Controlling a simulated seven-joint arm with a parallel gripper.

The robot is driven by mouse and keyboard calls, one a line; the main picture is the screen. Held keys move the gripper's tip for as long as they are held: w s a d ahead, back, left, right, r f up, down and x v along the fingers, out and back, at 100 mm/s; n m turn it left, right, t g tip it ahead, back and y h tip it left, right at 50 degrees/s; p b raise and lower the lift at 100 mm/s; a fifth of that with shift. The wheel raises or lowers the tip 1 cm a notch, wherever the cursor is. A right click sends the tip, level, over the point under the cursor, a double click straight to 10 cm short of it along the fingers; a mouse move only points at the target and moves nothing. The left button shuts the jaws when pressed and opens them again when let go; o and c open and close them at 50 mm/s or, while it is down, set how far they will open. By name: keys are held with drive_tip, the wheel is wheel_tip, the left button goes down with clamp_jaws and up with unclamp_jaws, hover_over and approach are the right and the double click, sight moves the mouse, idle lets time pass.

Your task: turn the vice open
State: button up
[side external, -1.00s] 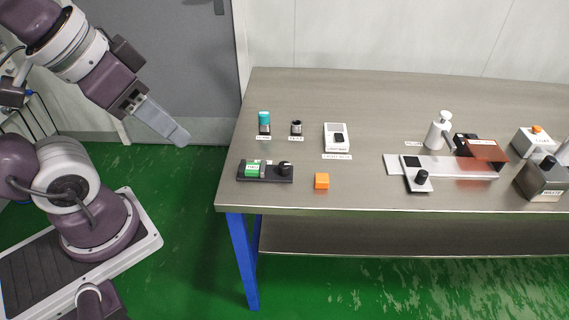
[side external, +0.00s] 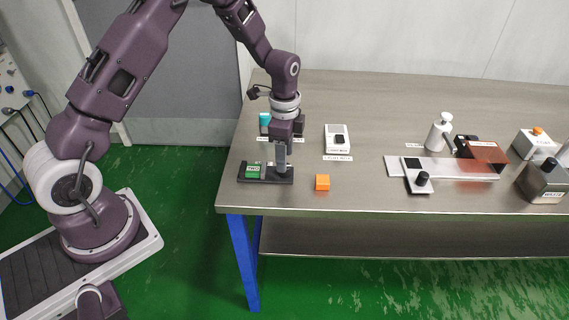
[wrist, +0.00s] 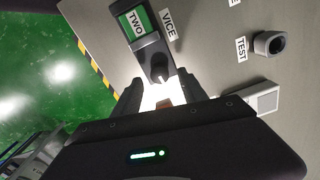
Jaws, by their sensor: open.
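The vice is a dark base (side external: 266,180) near the table's left front, with a green block labelled TWO (side external: 253,171) held at its left end. In the wrist view the vice (wrist: 150,45) shows its VICE label, the green block (wrist: 136,19) and a black knob (wrist: 159,66). My gripper (side external: 282,168) points straight down over the knob end of the vice and hides the knob in the side view. In the wrist view my gripper (wrist: 160,90) is open, its fingers on either side of the area just below the knob. Whether they touch the knob cannot be told.
A long plate (side external: 455,168), white bottle (side external: 439,132) and boxes stand farther right. The table's middle is clear.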

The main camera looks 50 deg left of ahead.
wheel_tip(320, 180, down, 4)
drive_tip(key=shift+r, duration=0.25)
drive_tip(key=shift+c, duration=0.4)
clamp_jaws()
